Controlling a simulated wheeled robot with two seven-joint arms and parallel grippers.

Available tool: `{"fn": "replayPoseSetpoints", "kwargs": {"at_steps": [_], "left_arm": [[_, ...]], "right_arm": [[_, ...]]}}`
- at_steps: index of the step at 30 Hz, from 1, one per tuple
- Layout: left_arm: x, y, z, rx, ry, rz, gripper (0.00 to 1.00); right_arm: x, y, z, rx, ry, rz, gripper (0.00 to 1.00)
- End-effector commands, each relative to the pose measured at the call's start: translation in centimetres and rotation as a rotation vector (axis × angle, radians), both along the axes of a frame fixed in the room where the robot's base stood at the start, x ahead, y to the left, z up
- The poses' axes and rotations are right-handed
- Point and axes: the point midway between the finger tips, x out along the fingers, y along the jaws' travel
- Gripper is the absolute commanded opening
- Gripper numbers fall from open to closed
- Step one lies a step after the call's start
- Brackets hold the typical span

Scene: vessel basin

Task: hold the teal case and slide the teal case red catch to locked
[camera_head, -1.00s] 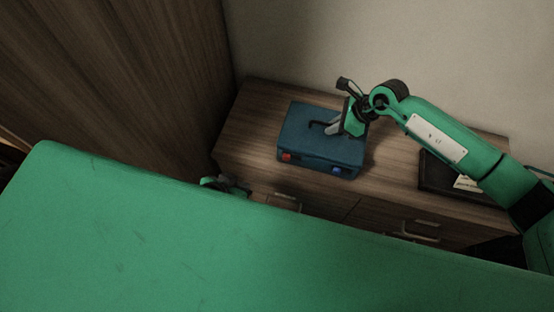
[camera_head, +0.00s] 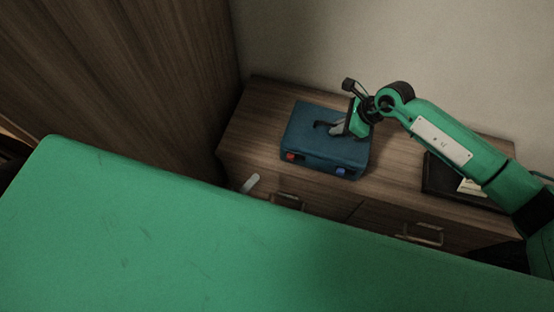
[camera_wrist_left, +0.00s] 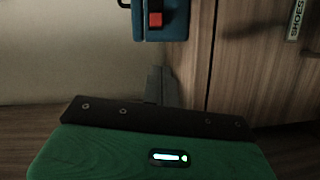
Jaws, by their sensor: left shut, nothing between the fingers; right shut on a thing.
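The teal case (camera_head: 308,143) lies on the wooden cabinet, with a dark handle on top. Its red catch (camera_head: 291,156) is at the left of its front face; a blue catch (camera_head: 341,171) is further right. My right gripper (camera_head: 338,129) is shut on the case's handle. My left gripper (camera_head: 250,183) shows only as a pale fingertip, in front of the cabinet and below left of the red catch. In the left wrist view my left gripper (camera_wrist_left: 161,85) is shut and empty, apart from the case (camera_wrist_left: 174,22) and red catch (camera_wrist_left: 155,19).
The wooden cabinet (camera_head: 260,125) has drawers with metal handles (camera_head: 288,199) below. A dark tray (camera_head: 437,178) with a paper lies right of the case. A tall wooden panel (camera_head: 130,80) stands at the left. A "SHOES" label (camera_wrist_left: 296,20) shows in the left wrist view.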

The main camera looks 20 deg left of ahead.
Motion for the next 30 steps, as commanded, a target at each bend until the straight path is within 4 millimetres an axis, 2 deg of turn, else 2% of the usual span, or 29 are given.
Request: {"fn": "replayPoseSetpoints", "kwargs": {"at_steps": [7,20,26,30], "left_arm": [[-0.8,1.5,-0.4,-0.158,-0.050,0.052,0.00],[-0.8,1.7,-0.4,-0.181,-0.058,0.059,0.00],[0.7,1.4,-0.4,-0.181,-0.061,0.060,0.00],[3.2,0.7,-0.3,-0.183,-0.062,0.060,0.00]], "right_arm": [[0.0,0.0,0.0,-0.001,-0.001,-0.001,0.00],[0.0,-0.1,0.0,-0.001,-0.001,-0.001,0.00],[0.0,0.0,0.0,-0.001,-0.001,-0.001,0.00],[0.0,0.0,0.0,-0.001,-0.001,-0.001,0.00]]}}
